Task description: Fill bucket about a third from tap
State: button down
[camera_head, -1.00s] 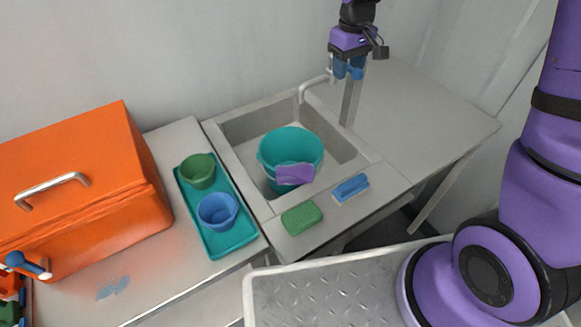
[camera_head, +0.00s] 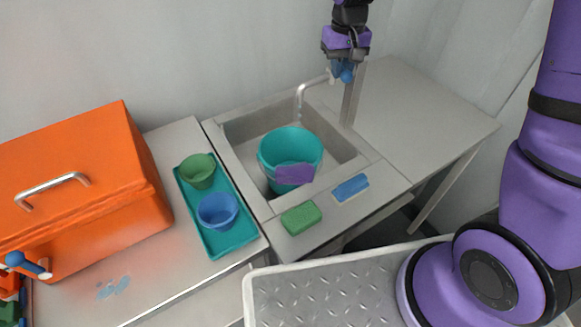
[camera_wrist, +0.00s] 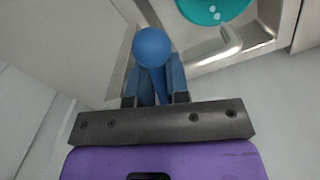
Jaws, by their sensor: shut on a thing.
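The teal bucket (camera_head: 290,150) stands upright in the grey sink (camera_head: 235,150), with a purple patch on its near side. The tap spout (camera_head: 312,84) hangs over the bucket's far side; part of both shows in the wrist view, spout (camera_wrist: 222,42) and bucket (camera_wrist: 195,10). Pale spots show inside the bucket there; the water level cannot be read. My gripper (camera_head: 342,73) is beside the spout at the back of the sink. Its blue fingers (camera_wrist: 155,85) are shut on the blue-knobbed tap lever (camera_wrist: 152,47); the fingers hide the lever's lower part.
A green sponge (camera_head: 301,217) and a blue brush-like block (camera_head: 350,187) lie on the sink's front ledge. A teal tray (camera_head: 235,241) with a green cup (camera_head: 198,171) and blue cup (camera_head: 217,210) is at left, beside an orange chest (camera_head: 90,190). The right counter (camera_head: 430,110) is clear.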

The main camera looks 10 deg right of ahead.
jog(key=a+m, duration=0.1)
jog(key=m, duration=0.2)
jog(key=w+a+m, duration=0.1)
jog(key=a+m, duration=0.1)
jog(key=m, duration=0.2)
jog(key=w+a+m, duration=0.1)
jog(key=m, duration=0.2)
jog(key=shift+a+m, duration=0.2)
jog(key=shift+m, duration=0.2)
jog(key=shift+s, duration=0.15)
dwell(6.5)
